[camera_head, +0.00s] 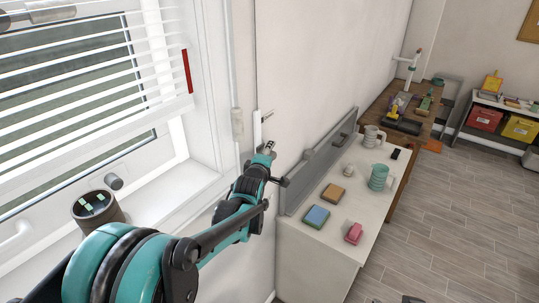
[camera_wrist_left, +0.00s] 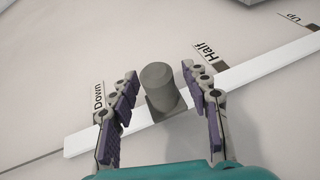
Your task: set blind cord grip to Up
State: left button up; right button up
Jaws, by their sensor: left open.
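The blind cord grip (camera_wrist_left: 160,88) is a grey cylinder on a grey base, seated on a white rail (camera_wrist_left: 255,64) on the wall. In the left wrist view it stands between the Down label (camera_wrist_left: 98,96) and the Half label (camera_wrist_left: 206,52); the Up label (camera_wrist_left: 292,18) is at the upper right. My left gripper (camera_wrist_left: 160,74) is open, with one finger on each side of the grip and a visible gap to each. In the head view my left gripper (camera_head: 265,151) is at the wall rail (camera_head: 257,128), and the grip is too small to make out clearly.
The window blind (camera_head: 90,50) and its sill (camera_head: 165,200) are at left. A white table (camera_head: 325,240) with a grey panel (camera_head: 318,172), mugs and coloured blocks stands right of my left arm. A shelf with bins is farther right.

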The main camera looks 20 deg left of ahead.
pick_arm(q)
grip_shut()
notch_tip(320, 180, down, 31)
jog(key=b, duration=2.3)
jog(key=shift+r, duration=0.2)
jog(key=shift+s, duration=0.1)
grip_release()
jog(key=shift+f, duration=0.1)
jog(key=v, duration=1.2)
